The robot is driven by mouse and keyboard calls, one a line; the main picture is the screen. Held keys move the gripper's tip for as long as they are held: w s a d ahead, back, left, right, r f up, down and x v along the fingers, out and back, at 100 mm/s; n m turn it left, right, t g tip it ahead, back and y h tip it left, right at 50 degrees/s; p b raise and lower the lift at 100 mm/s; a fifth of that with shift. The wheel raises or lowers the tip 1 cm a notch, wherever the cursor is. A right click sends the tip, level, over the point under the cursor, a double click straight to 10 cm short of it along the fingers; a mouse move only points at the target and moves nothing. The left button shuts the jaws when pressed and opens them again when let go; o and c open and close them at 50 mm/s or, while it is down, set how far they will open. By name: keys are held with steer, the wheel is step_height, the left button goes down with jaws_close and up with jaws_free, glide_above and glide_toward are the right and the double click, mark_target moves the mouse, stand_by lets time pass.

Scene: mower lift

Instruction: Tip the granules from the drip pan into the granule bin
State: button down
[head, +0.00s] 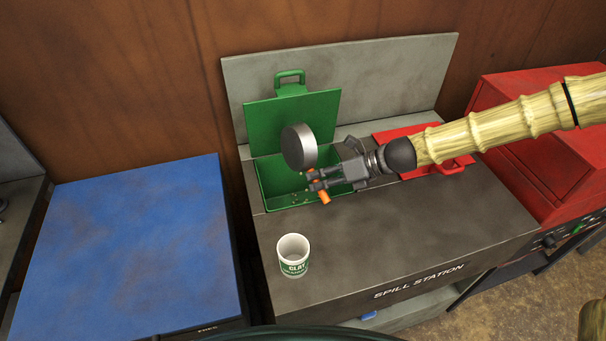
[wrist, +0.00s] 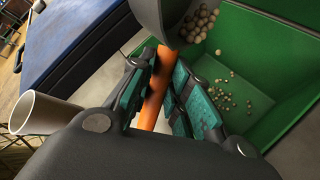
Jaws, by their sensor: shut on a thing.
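My gripper (head: 322,180) is shut on the orange handle (wrist: 152,100) of the grey drip pan (head: 299,147). The pan is held tilted on its side above the open green granule bin (head: 272,187). In the wrist view the pan (wrist: 158,14) shows at the top, with tan granules (wrist: 200,22) at its lip or just beyond it. More granules (wrist: 226,96) lie scattered on the floor of the green bin (wrist: 285,85). The pan's inside is mostly hidden, so how much it holds cannot be told.
The bin's green lid (head: 292,118) stands open behind it. A red lid (head: 408,143) lies shut to the right. A white "CLAY" cup (head: 293,256) stands on the spill station (head: 390,235) in front. A blue-topped table (head: 130,245) is at left.

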steer(key=shift+w+d+y, duration=0.1)
steer(key=shift+y, duration=0.3)
stand_by(0.7)
steer(key=shift+s+a+r+n+h, duration=0.1)
steer(key=shift+a+n+h, duration=0.1)
steer(key=shift+h, duration=0.35)
steer(key=shift+s+a+r+n+h, duration=0.1)
steer(key=shift+a+n+h, duration=0.1)
steer(key=shift+h, duration=0.35)
steer(key=shift+f+t+h+b, duration=0.1)
steer(key=shift+t+h+b, duration=0.2)
steer(key=shift+t+h, duration=0.15)
steer(key=shift+s, duration=0.1)
